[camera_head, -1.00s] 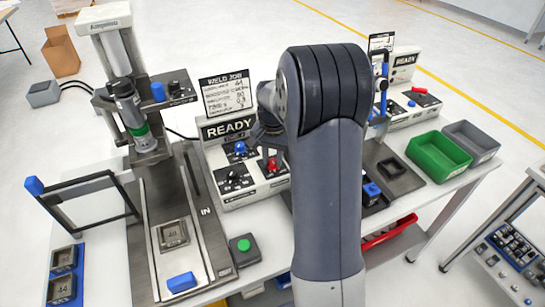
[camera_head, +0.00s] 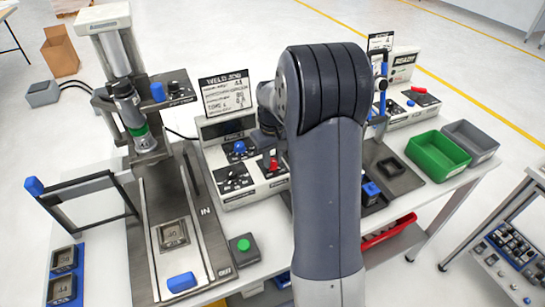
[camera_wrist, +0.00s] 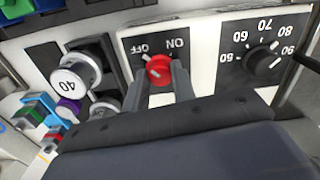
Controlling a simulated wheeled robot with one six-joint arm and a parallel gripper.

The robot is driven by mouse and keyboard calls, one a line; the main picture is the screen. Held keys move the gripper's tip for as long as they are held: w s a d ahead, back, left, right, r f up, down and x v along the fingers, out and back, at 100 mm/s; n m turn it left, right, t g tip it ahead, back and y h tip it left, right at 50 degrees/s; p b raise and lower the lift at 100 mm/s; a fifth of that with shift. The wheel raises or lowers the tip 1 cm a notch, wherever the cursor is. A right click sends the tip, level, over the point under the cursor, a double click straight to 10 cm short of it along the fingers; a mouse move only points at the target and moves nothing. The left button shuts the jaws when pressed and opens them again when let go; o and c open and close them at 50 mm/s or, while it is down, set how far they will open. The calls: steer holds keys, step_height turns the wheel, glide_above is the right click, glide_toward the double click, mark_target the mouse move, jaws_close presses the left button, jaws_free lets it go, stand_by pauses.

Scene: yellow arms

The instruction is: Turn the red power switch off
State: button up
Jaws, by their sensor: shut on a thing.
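The red power switch (camera_wrist: 159,70) is a round knob on a black plate marked OFF and ON on the white control box (camera_head: 240,188). In the wrist view its pale pointer mark tilts toward the OFF label. My gripper (camera_wrist: 160,80) has a grey finger on each side of the knob and is shut on it. The box's screen (camera_head: 225,127) is dark.
A blue knob (camera_head: 239,147) and a black dial (camera_head: 233,177) sit left of the switch. A sign (camera_head: 226,94) stands on the box. A press (camera_head: 125,100) stands left. A green bin (camera_head: 438,150) is at right. A black numbered dial (camera_wrist: 262,60) is close by.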

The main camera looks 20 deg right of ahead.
mark_target(273, 161)
steer(key=shift+n, duration=0.6)
steer(key=shift+r, duration=0.1)
steer(key=o, duration=1)
step_height(273, 161, up, 11)
steer(key=shift+b, duration=0.35)
steer(key=shift+f, duration=0.2)
step_height(273, 161, down, 11)
steer(key=shift+r+p, duration=0.15)
steer(key=shift+p, duration=0.2)
